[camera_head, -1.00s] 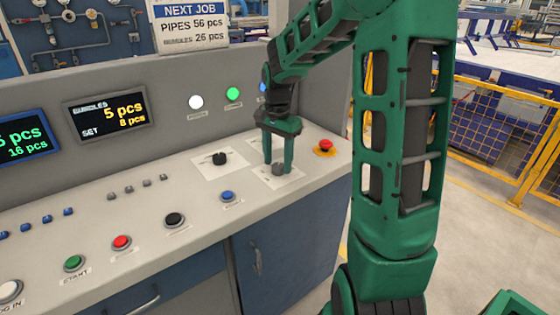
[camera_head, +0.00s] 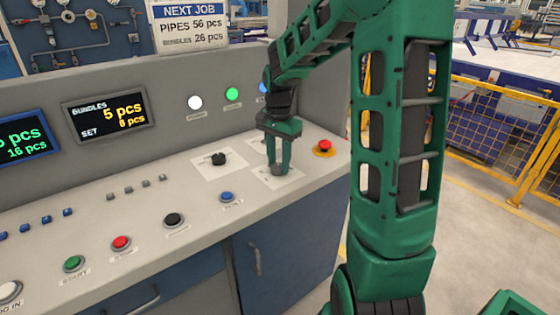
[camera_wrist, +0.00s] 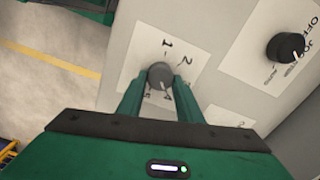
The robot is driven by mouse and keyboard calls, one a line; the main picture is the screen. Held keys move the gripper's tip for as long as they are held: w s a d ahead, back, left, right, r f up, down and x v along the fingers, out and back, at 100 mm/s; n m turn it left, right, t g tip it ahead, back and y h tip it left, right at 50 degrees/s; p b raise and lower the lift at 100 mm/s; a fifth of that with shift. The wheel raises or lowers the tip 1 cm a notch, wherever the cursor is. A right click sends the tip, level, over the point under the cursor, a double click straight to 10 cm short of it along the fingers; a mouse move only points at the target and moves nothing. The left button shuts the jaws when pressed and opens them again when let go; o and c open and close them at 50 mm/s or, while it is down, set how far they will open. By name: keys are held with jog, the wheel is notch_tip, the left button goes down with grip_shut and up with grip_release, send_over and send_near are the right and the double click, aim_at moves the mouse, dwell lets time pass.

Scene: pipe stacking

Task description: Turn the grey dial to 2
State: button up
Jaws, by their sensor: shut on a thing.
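The grey dial (camera_wrist: 158,74) stands on a white number plate (camera_wrist: 140,70) on the console's sloping top. In the wrist view the printed 1 and 2 are on the plate's upper side, with other figures near my fingers partly hidden. A small pale mark shows on the dial's lower right side; which number it points to I cannot tell for sure. My gripper (camera_head: 278,169) points down over the dial, its two green fingers shut on the dial's sides. In the wrist view my gripper (camera_wrist: 160,84) has a finger on either side of it.
A black knob (camera_head: 219,159) on its own plate is just left of the dial. A red mushroom button (camera_head: 325,145) on a yellow base is close on the right. A blue button (camera_head: 227,197) lies nearer the front edge. The displays and lamps are on the upright panel behind.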

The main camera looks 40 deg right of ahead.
aim_at(276, 165)
jog(key=shift+a+n, duration=0.3)
jog(key=shift+a, duration=0.05)
jog(key=shift+a+n, duration=0.1)
jog(key=shift+n, duration=0.9)
jog(key=shift+w+r, duration=0.1)
jog(key=shift+w, duration=0.05)
jog(key=o, duration=1)
jog(key=shift+o, duration=0.2)
jog(key=shift+d, duration=0.2)
notch_tip(276, 165, up, 11)
jog(key=shift+f, duration=0.2)
